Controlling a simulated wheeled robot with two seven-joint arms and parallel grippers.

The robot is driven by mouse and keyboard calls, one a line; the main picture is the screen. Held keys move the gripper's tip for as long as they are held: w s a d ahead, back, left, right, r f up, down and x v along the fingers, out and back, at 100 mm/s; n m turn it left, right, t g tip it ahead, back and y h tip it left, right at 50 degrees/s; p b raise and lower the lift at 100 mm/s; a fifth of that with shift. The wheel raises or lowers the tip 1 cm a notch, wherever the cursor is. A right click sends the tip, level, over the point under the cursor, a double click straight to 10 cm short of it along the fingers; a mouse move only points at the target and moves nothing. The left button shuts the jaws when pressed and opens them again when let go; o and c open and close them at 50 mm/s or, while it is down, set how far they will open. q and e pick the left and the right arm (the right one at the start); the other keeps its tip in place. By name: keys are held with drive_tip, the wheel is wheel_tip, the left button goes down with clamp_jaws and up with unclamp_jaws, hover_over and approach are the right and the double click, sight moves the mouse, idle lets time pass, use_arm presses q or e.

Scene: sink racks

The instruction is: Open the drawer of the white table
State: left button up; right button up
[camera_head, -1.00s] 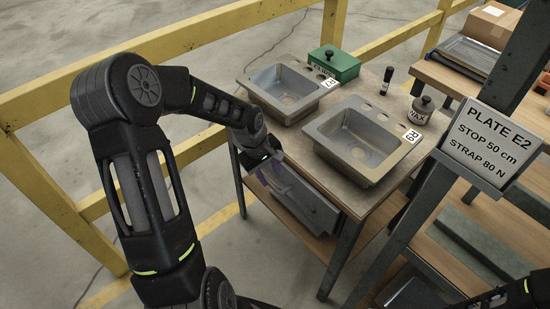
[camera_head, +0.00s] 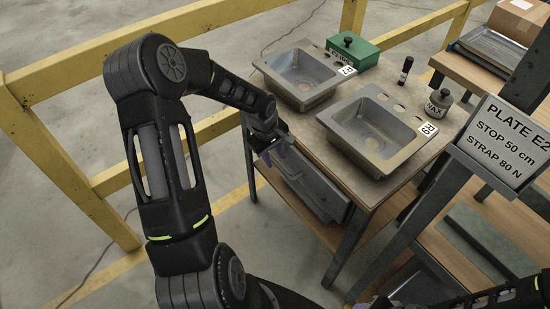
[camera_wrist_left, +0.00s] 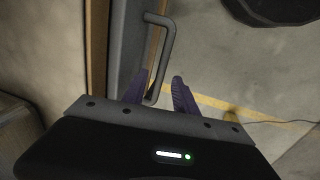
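The table (camera_head: 322,148) has a beige top with wooden edges and dark legs, not plainly white. Its grey metal drawer (camera_head: 312,187) sits under the top on the side towards me; I cannot tell whether it stands slightly out. My left gripper (camera_head: 272,150) is at the drawer's left part. In the left wrist view, its two purple fingers (camera_wrist_left: 160,92) are apart, and the lower end of the grey bar handle (camera_wrist_left: 161,55) lies between them. I see no clear grip on it.
Two sinks (camera_head: 301,101) (camera_head: 348,148), a green box (camera_head: 357,53), a small black bottle (camera_head: 405,70) and a lidded pot (camera_head: 438,103) stand on top. A yellow rail (camera_head: 225,22) runs behind. A sign (camera_head: 498,142) hangs at right.

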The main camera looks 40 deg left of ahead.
use_arm(q)
drive_tip(key=shift+w+f, duration=0.15)
drive_tip(key=shift+f, duration=0.75)
drive_tip(key=shift+c, duration=0.4)
clamp_jaws()
idle(0.4)
